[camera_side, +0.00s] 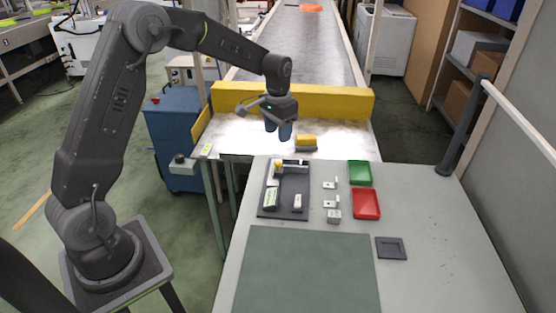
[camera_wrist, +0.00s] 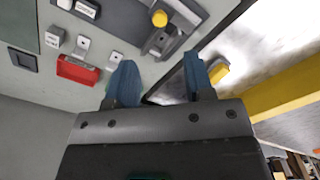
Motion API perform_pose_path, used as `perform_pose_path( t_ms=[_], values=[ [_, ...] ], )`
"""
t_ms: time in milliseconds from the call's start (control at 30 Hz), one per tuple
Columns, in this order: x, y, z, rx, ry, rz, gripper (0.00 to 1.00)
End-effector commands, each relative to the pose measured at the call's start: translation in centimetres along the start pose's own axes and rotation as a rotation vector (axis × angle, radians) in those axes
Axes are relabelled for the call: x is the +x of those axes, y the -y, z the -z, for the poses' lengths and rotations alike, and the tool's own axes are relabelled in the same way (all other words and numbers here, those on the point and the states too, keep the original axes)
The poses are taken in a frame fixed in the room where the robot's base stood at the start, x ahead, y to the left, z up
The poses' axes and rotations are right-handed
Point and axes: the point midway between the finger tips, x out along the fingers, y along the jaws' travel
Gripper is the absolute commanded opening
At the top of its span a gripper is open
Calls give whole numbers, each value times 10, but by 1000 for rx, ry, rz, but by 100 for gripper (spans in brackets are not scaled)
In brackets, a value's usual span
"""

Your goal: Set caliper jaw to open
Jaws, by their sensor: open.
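What looks like the caliper is a grey metal fixture (camera_side: 292,163) with a yellow knob (camera_side: 277,163). It lies at the far end of a dark tray (camera_side: 283,212) on the table. In the wrist view the same fixture (camera_wrist: 178,38) and yellow knob (camera_wrist: 160,18) show at the top, beyond my fingers. The picture is too small to tell how its jaw stands. My gripper (camera_side: 278,130) hangs above the bright near end of the conveyor, just beyond the tray. Its two blue fingers are apart with nothing between them, as the wrist view shows (camera_wrist: 160,82).
The tray also holds pale blocks (camera_side: 297,202). Small metal brackets (camera_side: 331,203), a green bin (camera_side: 360,172) and a red bin (camera_side: 366,204) stand right. The near mat (camera_side: 308,270) is clear.

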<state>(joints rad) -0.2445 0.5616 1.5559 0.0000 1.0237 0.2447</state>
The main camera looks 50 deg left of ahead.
Motion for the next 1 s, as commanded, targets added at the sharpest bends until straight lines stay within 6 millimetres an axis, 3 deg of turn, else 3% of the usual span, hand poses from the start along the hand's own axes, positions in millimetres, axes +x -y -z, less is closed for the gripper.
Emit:
perform_pose_path(
  t_ms=[200, 500, 933, 1000],
  values=[
    [48, 0, -1, 0, 7, -2, 48],
    [94, 0, -1, 0, 2, -1, 48],
    [103, 0, 0, 0, 0, 0, 48],
    [103, 0, 0, 0, 0, 0, 42]
  ],
)
